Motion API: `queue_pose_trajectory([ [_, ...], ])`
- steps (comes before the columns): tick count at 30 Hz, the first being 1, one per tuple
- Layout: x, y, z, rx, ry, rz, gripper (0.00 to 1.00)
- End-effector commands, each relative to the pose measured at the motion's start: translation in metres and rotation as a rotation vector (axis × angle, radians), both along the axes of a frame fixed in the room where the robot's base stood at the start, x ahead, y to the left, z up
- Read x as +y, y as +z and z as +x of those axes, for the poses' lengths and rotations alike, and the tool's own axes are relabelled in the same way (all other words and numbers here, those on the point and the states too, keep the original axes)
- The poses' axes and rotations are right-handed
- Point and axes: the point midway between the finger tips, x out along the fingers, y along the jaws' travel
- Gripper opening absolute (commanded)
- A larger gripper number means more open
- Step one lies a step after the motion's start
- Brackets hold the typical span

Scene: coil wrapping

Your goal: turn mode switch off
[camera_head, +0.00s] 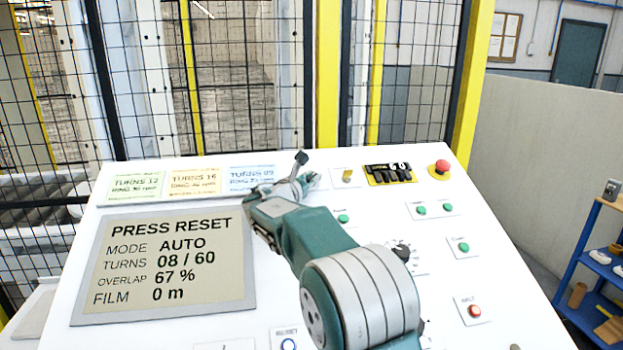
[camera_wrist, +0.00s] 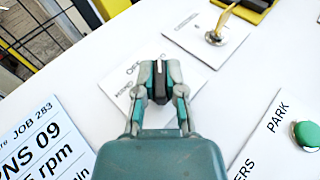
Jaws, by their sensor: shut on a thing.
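In the wrist view, my gripper (camera_wrist: 158,92) is shut on a black rotary knob with a pale pointer line, the mode switch (camera_wrist: 159,76). A finger lies on either side of it. The switch sits on a white plate (camera_wrist: 192,72) whose partly covered lettering seems to include OFF. The pointer line runs roughly up and down in the picture. In the head view, my gripper (camera_head: 303,183) is at the panel's upper middle and hides the switch. The panel screen (camera_head: 170,262) reads PRESS RESET and MODE AUTO.
A brass key switch (camera_head: 347,175) stands just right of my gripper. Green buttons (camera_head: 343,218), another black rotary knob (camera_head: 401,252) and a red emergency stop (camera_head: 442,166) lie farther right. Job cards (camera_head: 194,183) lie to the left. A mesh fence (camera_head: 235,80) stands behind.

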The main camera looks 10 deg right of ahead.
Motion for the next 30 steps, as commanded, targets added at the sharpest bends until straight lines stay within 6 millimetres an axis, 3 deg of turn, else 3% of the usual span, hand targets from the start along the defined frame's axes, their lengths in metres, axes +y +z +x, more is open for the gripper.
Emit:
queue_pose_trajectory([
  [8,-0.0004,-0.001,0.0003,0.004,0.076,-0.033,0.0],
  [30,0.0,-0.0025,0.0008,0.007,0.485,-0.215,0.0],
])
